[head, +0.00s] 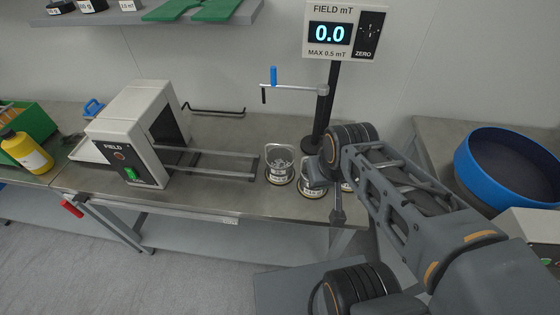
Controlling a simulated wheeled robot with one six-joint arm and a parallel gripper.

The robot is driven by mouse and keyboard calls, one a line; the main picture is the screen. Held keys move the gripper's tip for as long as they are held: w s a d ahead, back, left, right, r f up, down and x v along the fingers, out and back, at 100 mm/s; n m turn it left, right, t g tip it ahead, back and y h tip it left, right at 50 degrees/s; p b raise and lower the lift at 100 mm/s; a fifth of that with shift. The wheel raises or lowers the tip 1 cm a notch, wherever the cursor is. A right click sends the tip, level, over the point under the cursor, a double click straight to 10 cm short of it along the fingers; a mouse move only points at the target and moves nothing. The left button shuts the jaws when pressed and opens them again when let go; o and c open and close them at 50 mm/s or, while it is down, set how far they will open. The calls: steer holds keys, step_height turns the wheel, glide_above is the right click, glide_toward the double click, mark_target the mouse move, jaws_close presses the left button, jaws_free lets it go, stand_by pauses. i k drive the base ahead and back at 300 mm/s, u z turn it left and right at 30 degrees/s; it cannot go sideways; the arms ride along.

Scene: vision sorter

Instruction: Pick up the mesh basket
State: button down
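Several small metal cups stand in a group at the front right of the steel bench (225,195). The leftmost is an open metal cup (280,163) with greyish pieces inside and a pale label on its front. I cannot tell whether it is the mesh basket, as its wall is too small to make out. A second cup (311,191) stands to its right, partly covered by my arm.
A FIELD mT display (340,33) stands on a black post behind the cups. A grey FIELD box (140,135) with rails (215,165) extends to their left. A yellow bottle (27,153) is far left. A blue round bin (507,163) is at right.

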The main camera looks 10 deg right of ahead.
mark_target(279, 160)
steer(key=k, duration=1.25)
steer(key=u, duration=0.7)
steer(key=i, duration=0.7)
steer(key=u, duration=0.65)
steer(key=i, duration=0.75)
steer(key=z, duration=0.1)
